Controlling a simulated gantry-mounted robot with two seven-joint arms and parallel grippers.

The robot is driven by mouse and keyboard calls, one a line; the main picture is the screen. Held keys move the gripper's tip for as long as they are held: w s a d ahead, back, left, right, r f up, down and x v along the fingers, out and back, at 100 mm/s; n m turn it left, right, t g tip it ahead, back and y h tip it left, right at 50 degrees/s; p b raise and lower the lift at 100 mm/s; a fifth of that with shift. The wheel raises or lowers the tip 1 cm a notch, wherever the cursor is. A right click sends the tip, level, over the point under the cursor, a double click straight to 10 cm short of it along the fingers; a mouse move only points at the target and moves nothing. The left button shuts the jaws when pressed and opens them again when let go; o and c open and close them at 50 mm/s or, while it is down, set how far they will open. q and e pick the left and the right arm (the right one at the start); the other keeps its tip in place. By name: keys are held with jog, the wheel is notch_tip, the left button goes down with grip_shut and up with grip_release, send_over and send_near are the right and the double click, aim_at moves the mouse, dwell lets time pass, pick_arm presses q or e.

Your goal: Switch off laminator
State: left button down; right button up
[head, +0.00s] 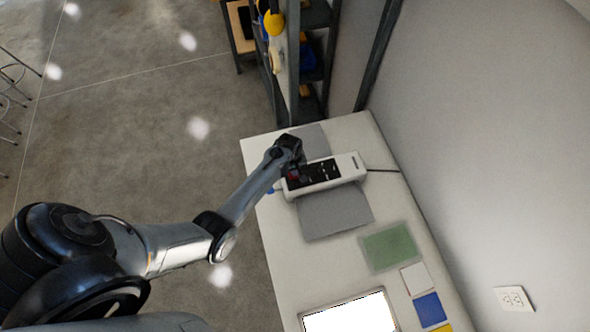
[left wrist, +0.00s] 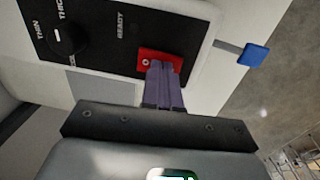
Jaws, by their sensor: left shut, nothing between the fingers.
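The laminator (head: 349,166) is a white machine with a black top panel, standing on the white table in the head view. In the left wrist view its black panel (left wrist: 104,30) shows a round knob (left wrist: 66,38), lettering and a red switch (left wrist: 148,58). My left gripper (head: 292,172) is over the near left end of the laminator. In the left wrist view the left gripper's purple fingers (left wrist: 163,75) are shut with nothing between them. Their tips are at the red switch and hide part of it; I cannot tell whether they touch it. My right gripper is not in view.
A blue tab (left wrist: 253,55) sticks out from the laminator's side. Grey sheets (head: 335,211) lie before and behind the machine. A green sheet (head: 389,246), coloured cards (head: 429,309) and a bright-screened device (head: 350,315) lie on the table (head: 278,262). A shelf rack (head: 313,60) stands beyond.

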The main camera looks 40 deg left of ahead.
pick_arm(q)
jog(key=shift+r, duration=0.1)
jog(key=shift+r+p, duration=0.65)
jog(key=shift+p, duration=0.15)
jog(key=r+p, duration=0.3)
jog(key=shift+w+d+r+p, duration=0.15)
jog(key=shift+w+r+p, duration=0.05)
jog(key=shift+w+p, duration=0.1)
notch_tip(320, 180, up, 9)
jog(key=b, duration=0.1)
jog(key=shift+w+d+b, duration=0.3)
jog(key=shift+w+b, duration=0.05)
jog(key=shift+w, duration=0.1)
